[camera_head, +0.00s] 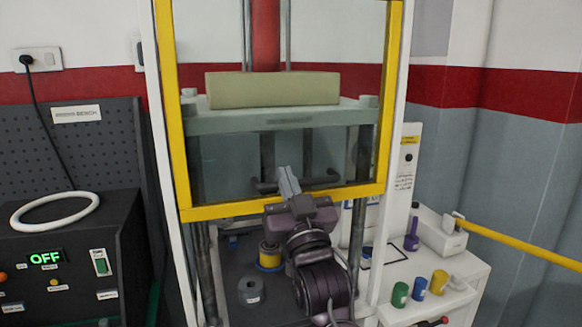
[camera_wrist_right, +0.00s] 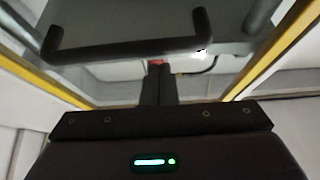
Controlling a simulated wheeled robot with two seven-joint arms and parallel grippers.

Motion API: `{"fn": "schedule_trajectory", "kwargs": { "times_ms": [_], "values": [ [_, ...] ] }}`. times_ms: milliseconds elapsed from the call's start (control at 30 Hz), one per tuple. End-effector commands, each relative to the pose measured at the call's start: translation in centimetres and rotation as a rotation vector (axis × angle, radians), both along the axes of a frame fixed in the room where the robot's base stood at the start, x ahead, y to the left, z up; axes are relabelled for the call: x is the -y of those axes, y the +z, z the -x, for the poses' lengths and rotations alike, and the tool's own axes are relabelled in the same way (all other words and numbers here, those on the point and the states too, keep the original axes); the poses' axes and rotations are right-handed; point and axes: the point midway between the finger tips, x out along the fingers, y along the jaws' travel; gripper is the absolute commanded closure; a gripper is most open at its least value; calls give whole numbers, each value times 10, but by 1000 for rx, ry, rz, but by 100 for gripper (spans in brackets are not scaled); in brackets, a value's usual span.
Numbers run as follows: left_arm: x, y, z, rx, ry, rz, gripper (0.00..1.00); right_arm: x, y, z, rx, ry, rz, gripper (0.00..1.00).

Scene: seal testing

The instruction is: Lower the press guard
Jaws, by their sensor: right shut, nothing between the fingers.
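The press guard (camera_head: 225,210) is a clear panel in a yellow frame on the front of the press. Its lower bar hangs above the press base, with an open gap below it. A dark handle (camera_head: 327,181) sits just above the lower bar; it shows as a dark U-shaped bar in the right wrist view (camera_wrist_right: 130,48). My right gripper (camera_head: 289,181) is shut and empty, in front of the guard by the handle's middle. In the right wrist view its closed fingers (camera_wrist_right: 158,82) point toward the handle; I cannot tell whether they touch it. My left gripper is out of view.
A control box (camera_head: 70,260) reading OFF, with a white ring (camera_head: 55,210) on top, stands left. A white side table (camera_head: 455,262) holds small coloured parts at right, near a yellow rail (camera_head: 520,246).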

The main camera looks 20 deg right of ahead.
Motion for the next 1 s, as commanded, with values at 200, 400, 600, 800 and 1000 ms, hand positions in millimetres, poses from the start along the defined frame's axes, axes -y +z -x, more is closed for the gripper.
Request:
{"fn": "schedule_trajectory", "kwargs": {
  "times_ms": [200,400,600,800,1000],
  "values": [
    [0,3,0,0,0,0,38,0,-10,-1,-1,0,1,100],
    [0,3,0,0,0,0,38,0,-10,-1,0,-1,1,100],
    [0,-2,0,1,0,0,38,0,-16,-1,-1,0,0,100],
    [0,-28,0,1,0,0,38,0,-52,-2,-6,0,0,100],
    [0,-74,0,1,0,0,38,0,-116,-2,-8,-1,0,100]
  ]
}}
